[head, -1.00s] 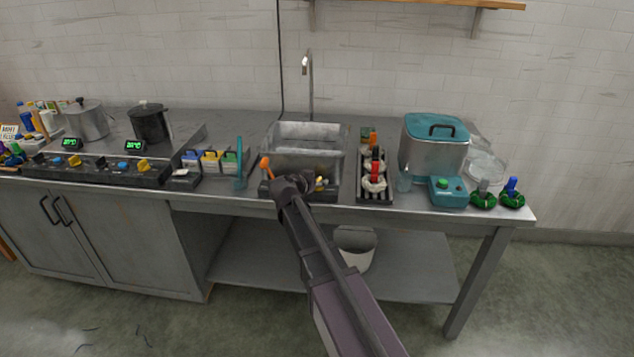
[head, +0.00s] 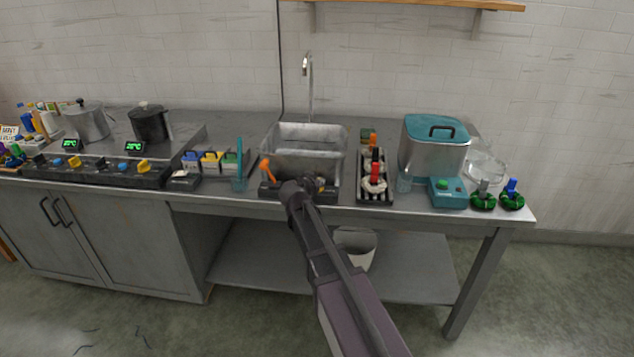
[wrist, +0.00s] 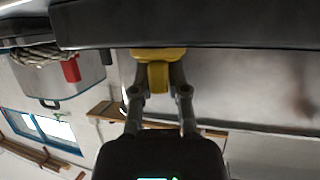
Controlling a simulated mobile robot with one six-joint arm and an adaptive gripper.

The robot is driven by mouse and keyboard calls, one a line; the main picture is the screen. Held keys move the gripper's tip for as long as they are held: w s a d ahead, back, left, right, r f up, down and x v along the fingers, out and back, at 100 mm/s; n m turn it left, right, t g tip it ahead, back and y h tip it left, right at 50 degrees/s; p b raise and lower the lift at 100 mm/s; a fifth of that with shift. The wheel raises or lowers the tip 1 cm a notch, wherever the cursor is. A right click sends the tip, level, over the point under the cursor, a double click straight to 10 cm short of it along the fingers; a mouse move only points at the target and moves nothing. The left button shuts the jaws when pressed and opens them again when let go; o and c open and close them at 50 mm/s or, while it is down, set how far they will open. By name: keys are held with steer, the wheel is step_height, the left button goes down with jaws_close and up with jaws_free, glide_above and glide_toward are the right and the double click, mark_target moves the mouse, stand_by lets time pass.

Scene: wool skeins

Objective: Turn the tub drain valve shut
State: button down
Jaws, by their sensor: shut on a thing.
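The tub (head: 303,136) is a grey metal basin set in the counter below the faucet. A dark strip (head: 331,194) runs along its front. The yellow valve handle (wrist: 158,74) shows in the wrist view on the dark strip's face, between my fingers. My gripper (wrist: 159,88) is shut on this handle. The drain itself is not visible.
A dark rack with pale skeins (head: 374,184) stands close to the right of the tub. Further right are a teal-lidded pot (head: 435,150) and a teal box (head: 446,192). A white bucket (head: 357,245) is below.

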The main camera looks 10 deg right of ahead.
steer(key=shift+n+t+y, duration=0.8)
steer(key=shift+n+y, duration=0.7)
steer(key=c, duration=0.6)
jaws_free()
steer(key=shift+c, duration=0.2)
steer(key=shift+m+h, duration=0.5)
